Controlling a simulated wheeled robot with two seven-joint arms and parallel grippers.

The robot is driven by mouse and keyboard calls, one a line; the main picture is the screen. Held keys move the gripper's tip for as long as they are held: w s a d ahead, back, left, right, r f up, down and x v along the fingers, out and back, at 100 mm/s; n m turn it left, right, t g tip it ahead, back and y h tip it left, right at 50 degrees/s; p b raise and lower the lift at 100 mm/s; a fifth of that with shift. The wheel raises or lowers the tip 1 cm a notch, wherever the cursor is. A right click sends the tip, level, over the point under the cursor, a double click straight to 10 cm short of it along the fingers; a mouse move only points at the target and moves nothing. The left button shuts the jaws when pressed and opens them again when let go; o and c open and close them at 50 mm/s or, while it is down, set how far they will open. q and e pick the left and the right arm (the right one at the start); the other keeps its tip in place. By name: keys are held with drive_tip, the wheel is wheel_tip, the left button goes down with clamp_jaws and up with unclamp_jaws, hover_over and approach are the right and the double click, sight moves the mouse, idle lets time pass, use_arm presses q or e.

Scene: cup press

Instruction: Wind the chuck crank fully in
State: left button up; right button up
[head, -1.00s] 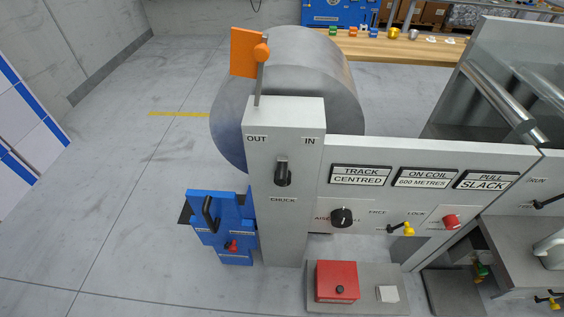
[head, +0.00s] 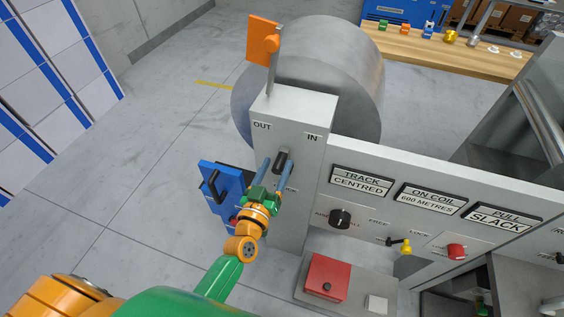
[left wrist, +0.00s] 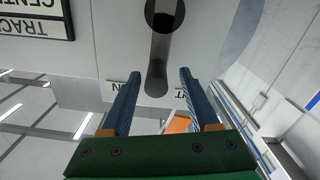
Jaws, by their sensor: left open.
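The chuck crank (head: 281,158) is a black handle on the front of the grey column (head: 300,215), below the OUT and IN labels. In the left wrist view the crank (left wrist: 158,55) runs from a round dark hub at the top down to a rounded end. My left gripper (head: 278,164) is open at the crank, with one blue finger on each side of it. In the left wrist view a gap shows between the crank and each finger of the left gripper (left wrist: 160,74). The gripper covers most of the CHUCK label. My right gripper is not in view.
A blue panel with a black handle (head: 214,186) stands left of the column. A black knob (head: 340,219), a yellow lever (head: 406,246) and a red button (head: 456,251) lie to the right. An orange flag (head: 262,40) rises above the column.

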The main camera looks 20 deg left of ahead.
use_arm(q)
drive_tip(key=shift+w+d, duration=0.1)
drive_tip(key=shift+w, duration=0.6)
drive_tip(key=shift+w+d, duration=0.2)
drive_tip(key=shift+s, duration=0.1)
drive_tip(key=shift+c, duration=1.2)
clamp_jaws()
